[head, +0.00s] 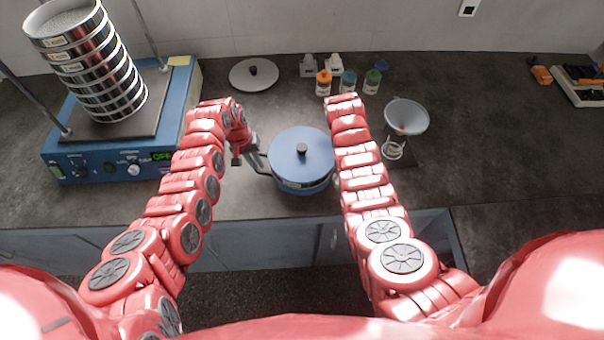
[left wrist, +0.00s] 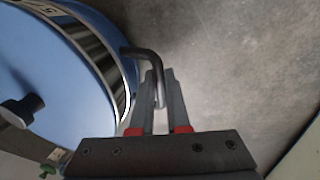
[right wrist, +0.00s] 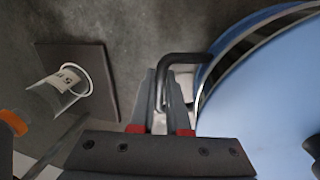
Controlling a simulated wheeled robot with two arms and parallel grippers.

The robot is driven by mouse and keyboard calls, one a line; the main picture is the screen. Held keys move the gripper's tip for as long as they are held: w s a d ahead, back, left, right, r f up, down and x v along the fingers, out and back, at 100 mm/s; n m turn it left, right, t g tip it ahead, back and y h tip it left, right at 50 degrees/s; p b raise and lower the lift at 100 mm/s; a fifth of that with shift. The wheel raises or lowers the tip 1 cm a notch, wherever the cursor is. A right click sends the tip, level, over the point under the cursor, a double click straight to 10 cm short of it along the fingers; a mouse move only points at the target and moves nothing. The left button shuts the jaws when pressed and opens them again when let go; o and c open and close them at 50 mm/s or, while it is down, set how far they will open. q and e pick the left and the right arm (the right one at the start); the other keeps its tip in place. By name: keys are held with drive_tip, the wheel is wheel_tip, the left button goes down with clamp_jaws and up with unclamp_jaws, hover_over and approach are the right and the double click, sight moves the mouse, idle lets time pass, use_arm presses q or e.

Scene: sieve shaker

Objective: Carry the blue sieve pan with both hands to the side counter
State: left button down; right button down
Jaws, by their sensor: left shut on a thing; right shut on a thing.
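The blue sieve pan (head: 301,154) has a blue lid with a black knob and a metal side band. In the head view it is over the front part of the counter, between my two arms. My left gripper (head: 251,157) is shut on the pan's left handle; the left wrist view shows the dark bent handle (left wrist: 150,62) between the fingers (left wrist: 160,100). My right gripper (right wrist: 163,100) is shut on the other handle (right wrist: 180,60), seen in the right wrist view. In the head view my right arm hides that gripper. I cannot tell whether the pan touches the counter.
A blue sieve shaker (head: 110,155) with a sieve stack (head: 95,75) stands at the left. A grey lid (head: 254,74) and several small bottles (head: 347,82) are at the back. A funnel (head: 406,116) on a stand is right of my right arm. The dark counter (head: 500,130) at right is mostly clear.

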use_arm(q)
drive_tip(key=shift+f+b, duration=0.3)
drive_tip(key=shift+f, duration=0.3)
use_arm(e)
drive_tip(key=shift+f, duration=0.6)
use_arm(q)
drive_tip(key=c, duration=0.9)
unclamp_jaws()
drive_tip(key=shift+r, duration=0.15)
use_arm(e)
drive_tip(key=c, duration=0.9)
unclamp_jaws()
drive_tip(key=shift+r, duration=0.2)
